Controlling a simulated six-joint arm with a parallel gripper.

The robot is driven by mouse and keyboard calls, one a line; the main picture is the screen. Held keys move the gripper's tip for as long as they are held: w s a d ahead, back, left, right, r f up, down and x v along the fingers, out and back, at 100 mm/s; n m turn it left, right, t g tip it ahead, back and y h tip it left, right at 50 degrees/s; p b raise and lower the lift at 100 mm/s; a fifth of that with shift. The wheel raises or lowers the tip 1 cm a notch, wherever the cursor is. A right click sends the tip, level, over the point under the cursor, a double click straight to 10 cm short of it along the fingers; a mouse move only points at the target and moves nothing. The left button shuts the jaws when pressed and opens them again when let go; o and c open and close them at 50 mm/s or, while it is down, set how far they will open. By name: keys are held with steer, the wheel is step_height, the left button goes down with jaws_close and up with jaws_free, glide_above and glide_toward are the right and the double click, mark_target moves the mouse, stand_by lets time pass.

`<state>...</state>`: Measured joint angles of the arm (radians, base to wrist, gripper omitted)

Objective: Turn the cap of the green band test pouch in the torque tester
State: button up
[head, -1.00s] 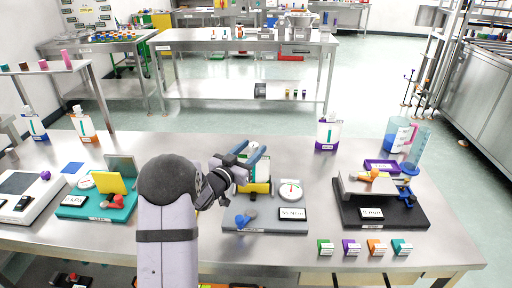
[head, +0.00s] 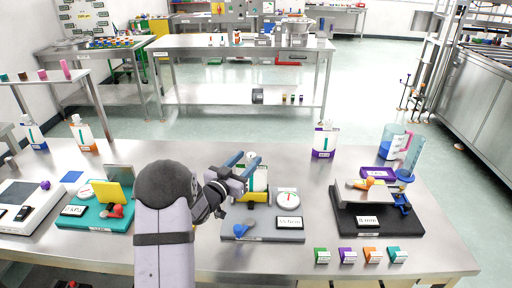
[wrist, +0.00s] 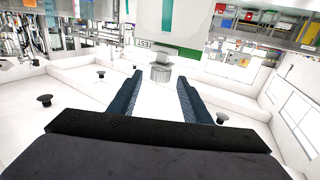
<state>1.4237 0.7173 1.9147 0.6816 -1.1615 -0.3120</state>
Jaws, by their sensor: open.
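The torque tester (head: 262,230) is a grey plate with a yellow clamp (head: 259,197), a blue lever (head: 243,230) and a dial (head: 288,200). A white pouch (head: 260,180) stands upright in the clamp, partly hidden by my gripper (head: 244,162). In the wrist view the pouch (wrist: 138,18) appears upside down with a green band (wrist: 178,48) marked TEST. Its pale grey cap (wrist: 160,70) lies in line with the gap between my blue fingers (wrist: 160,77), seemingly just beyond the tips. My gripper is open and empty, above the tester; contact with the cap is not visible.
A teal device (head: 103,216) with a yellow plate stands at left, a black-based device (head: 378,212) at right. Other pouches (head: 324,140) stand along the back edge. Several small coloured label blocks (head: 347,256) line the front right. Bare table lies between the devices.

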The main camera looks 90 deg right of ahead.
steer(key=p+x, duration=0.2)
steer(key=x, duration=0.5)
stand_by(0.3)
steer(key=shift+d, duration=0.15)
steer(key=c, duration=1.1)
steer(key=shift+o, duration=0.2)
steer(key=shift+f, duration=0.15)
